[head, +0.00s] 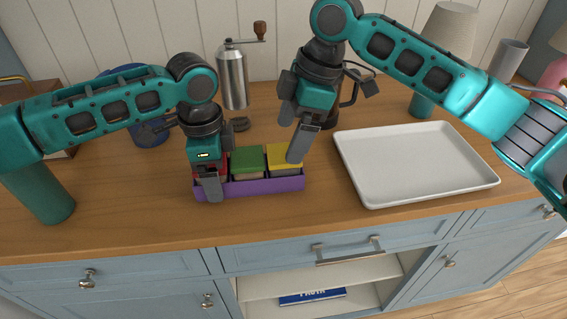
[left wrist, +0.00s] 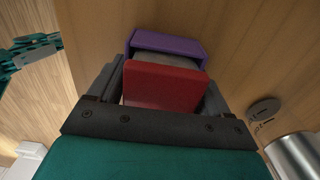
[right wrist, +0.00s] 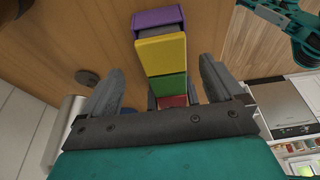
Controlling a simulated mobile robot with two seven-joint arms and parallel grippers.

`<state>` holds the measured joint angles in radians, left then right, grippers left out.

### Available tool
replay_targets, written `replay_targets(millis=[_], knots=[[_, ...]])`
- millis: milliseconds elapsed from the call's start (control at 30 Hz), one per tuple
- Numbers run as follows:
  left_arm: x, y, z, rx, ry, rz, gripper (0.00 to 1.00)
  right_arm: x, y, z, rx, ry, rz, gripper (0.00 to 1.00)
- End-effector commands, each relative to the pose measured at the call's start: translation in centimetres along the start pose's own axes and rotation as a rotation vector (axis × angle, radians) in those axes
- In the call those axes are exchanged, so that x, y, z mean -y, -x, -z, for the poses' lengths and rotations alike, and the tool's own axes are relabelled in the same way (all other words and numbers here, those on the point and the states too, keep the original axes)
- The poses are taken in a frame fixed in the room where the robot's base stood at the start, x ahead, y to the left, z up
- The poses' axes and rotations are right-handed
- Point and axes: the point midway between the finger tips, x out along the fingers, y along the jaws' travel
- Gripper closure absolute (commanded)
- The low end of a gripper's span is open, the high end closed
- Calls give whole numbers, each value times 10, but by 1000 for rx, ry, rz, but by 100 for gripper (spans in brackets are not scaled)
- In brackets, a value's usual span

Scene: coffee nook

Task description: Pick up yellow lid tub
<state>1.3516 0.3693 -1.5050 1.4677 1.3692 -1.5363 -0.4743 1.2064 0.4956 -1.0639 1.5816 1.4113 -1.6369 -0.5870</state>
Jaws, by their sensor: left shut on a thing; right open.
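The yellow lid tub (head: 283,156) sits at the right end of a purple caddy (head: 262,187) on the counter. It also shows in the right wrist view (right wrist: 160,54). A green lid tub (head: 247,161) is in the middle, and a red lid tub (left wrist: 165,88) is at the left end. My left gripper (head: 209,186) is shut on the red lid tub at the caddy's left end. My right gripper (head: 300,140) is open over the yellow lid tub, with its fingers pointing down; in the right wrist view the fingers are either side of the row and apart from the yellow lid.
A white tray (head: 415,190) lies right of the caddy. A steel grinder (head: 233,78) stands behind, with a blue pot (head: 150,133) behind my left arm. A dark kettle-like object stands behind my right gripper. The counter's front strip is clear.

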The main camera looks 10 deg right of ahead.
Motion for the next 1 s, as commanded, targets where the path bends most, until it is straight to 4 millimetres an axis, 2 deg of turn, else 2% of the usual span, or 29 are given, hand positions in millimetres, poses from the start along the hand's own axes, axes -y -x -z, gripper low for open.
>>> replay_targets(millis=[100, 233, 567, 1000], knots=[[0, 1, 0, -1, 0, 1, 54, 5, -20, -2, 1, 1, 4, 6], [0, 1, 0, -1, 0, 1, 54, 5, -36, -1, 0, 0, 1, 6], [0, 1, 0, -1, 0, 1, 54, 4, -43, -1, 0, 0, 0, 7], [0, 1, 0, -1, 0, 1, 54, 4, -42, -1, 0, 0, 1, 49]])
